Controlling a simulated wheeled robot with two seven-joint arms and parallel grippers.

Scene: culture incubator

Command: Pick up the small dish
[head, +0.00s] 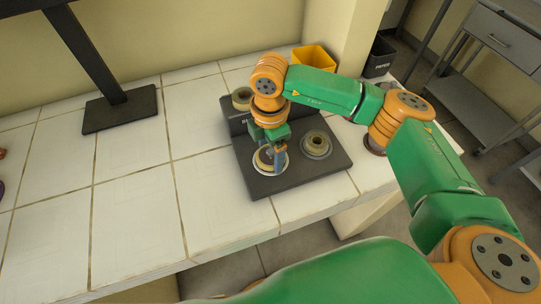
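A small round dish (262,160) with a pale rim and tan middle sits on the dark base (257,187) near the front edge of the white tiled bench. My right gripper (277,167) points down at this dish, with its fingertips over its right part and hiding some of it. Whether the fingers touch or grip the dish is too small to tell. My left gripper is not in view.
A tan ring-shaped piece (242,97) is at the back of the base. A black stand (120,109) is at back left. A yellow bin (314,58) and black bin (380,58) are behind my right arm. The bench's left middle (130,205) is clear.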

